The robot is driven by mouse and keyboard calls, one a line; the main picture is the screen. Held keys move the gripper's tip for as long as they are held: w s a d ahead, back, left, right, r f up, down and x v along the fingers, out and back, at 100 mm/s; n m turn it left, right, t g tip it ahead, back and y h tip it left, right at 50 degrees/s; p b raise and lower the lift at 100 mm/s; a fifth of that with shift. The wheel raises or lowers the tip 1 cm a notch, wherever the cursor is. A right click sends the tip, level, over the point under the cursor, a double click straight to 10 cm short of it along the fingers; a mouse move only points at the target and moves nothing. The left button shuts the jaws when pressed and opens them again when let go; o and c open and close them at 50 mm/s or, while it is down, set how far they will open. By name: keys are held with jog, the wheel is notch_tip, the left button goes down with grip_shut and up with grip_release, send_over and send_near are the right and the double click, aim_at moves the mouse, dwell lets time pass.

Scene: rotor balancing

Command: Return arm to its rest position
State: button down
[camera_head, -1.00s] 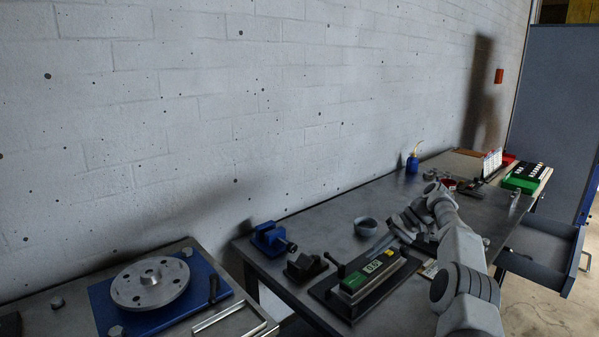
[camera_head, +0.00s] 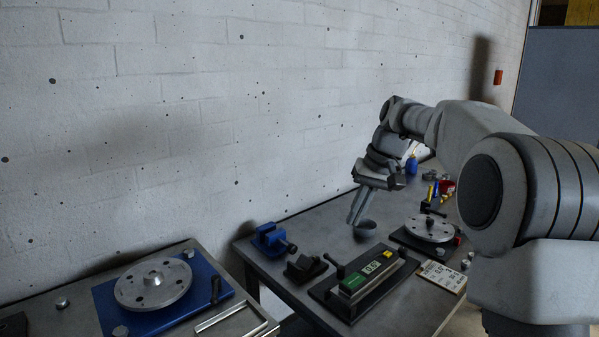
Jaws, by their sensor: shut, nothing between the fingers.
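My gripper (camera_head: 356,222) hangs from my raised arm over the middle of the workbench, pointing down. Its two fingers are together and empty. The fingertips appear just in front of or above a small grey bowl (camera_head: 366,229); I cannot tell whether they touch it. My arm fills the right side of the view and hides the far right of the bench.
A black device with a green display (camera_head: 352,282), a blue vise (camera_head: 270,240) and a rotor disc on a stand (camera_head: 430,229) stand on the workbench (camera_head: 319,220). A printed card (camera_head: 443,276) lies near its front edge. Another rotor (camera_head: 152,284) sits on a blue plate at left.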

jog(key=s+r+t+h+p, duration=0.1)
jog(key=s+r+t+h, duration=0.2)
jog(key=s, duration=2.1)
jog(key=s+d+f+t, duration=0.1)
jog(key=s+f, duration=0.3)
jog(key=s, duration=0.4)
jog(key=shift+s+d+f+p, duration=0.25)
jog(key=shift+d+f+p, duration=0.1)
jog(key=shift+d+f, duration=0.1)
